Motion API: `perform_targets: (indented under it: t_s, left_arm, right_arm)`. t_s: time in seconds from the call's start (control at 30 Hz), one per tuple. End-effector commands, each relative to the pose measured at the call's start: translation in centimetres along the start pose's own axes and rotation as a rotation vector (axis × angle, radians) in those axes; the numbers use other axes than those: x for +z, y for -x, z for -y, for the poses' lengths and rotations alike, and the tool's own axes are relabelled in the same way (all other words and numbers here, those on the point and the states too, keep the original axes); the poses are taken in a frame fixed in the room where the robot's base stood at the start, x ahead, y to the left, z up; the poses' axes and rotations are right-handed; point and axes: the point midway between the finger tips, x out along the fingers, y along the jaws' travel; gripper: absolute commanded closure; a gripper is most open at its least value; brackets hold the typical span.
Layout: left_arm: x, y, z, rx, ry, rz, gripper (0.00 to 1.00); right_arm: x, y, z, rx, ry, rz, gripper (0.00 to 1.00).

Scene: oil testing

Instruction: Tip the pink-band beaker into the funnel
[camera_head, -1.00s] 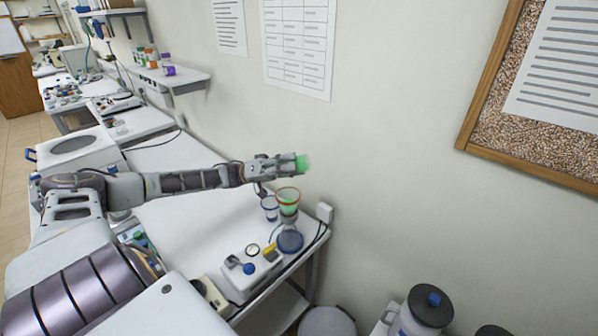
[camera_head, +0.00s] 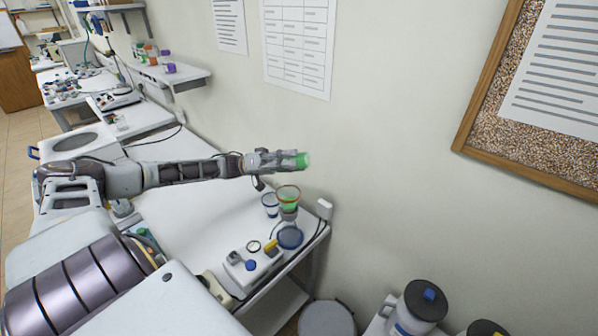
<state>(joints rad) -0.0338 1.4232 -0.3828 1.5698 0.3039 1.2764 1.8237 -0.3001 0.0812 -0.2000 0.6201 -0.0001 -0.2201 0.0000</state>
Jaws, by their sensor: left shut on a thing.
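My left gripper (camera_head: 286,161) reaches in from the left and is shut on a small vessel with green contents (camera_head: 302,160), held in the air near the wall. The vessel looks tipped on its side; I cannot make out a pink band at this size. Just below it, apart from it, stands the funnel (camera_head: 288,192), a clear cone with an orange rim and green inside its lower part. My right gripper is not in view.
A blue-rimmed beaker (camera_head: 270,200) stands close to the funnel's left. A round blue dish (camera_head: 290,237) and a white instrument (camera_head: 251,263) sit at the bench's near end.

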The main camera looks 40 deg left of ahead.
Motion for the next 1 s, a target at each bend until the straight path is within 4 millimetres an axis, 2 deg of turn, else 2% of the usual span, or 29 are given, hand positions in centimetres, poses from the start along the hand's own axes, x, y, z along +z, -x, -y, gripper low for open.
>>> perform_targets:
  t_s: [0.03,1.0]
  left_arm:
    - [-0.24,-0.08,-0.26,-0.012,0.000,0.013,0.83]
    - [-0.22,-0.08,-0.25,-0.280,0.000,0.271,0.83]
  right_arm:
    - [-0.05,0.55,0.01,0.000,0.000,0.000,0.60]
    - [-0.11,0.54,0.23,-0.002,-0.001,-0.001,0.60]
